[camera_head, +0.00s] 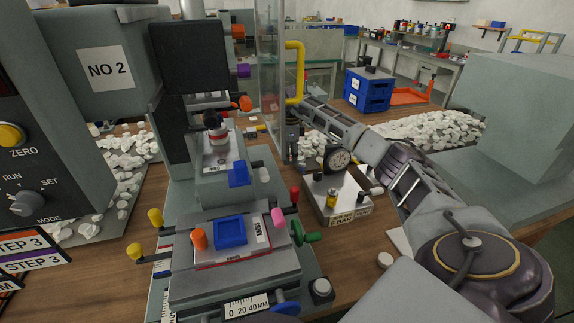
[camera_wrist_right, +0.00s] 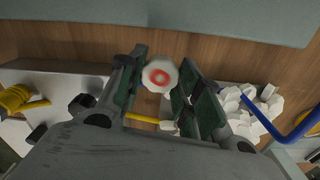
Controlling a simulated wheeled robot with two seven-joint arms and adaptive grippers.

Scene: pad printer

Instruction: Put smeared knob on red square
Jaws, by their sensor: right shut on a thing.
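In the right wrist view a white faceted knob (camera_wrist_right: 160,76) with a red ring-shaped smear on its face sits between the fingertips of my right gripper (camera_wrist_right: 162,82), which is shut on it. Wooden table top lies behind the knob there. In the head view my right arm reaches in from the right to my right gripper (camera_head: 291,122), beside the clear panel at the back of the machine. The knob cannot be made out there. I cannot pick out a red square in either view. My left gripper is not in view.
The pad printer (camera_head: 232,265) with a blue fixture (camera_head: 230,232) fills the middle. A gauge block (camera_head: 345,200) stands to its right. White knobs lie in heaps at left (camera_head: 128,155) and back right (camera_head: 440,128).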

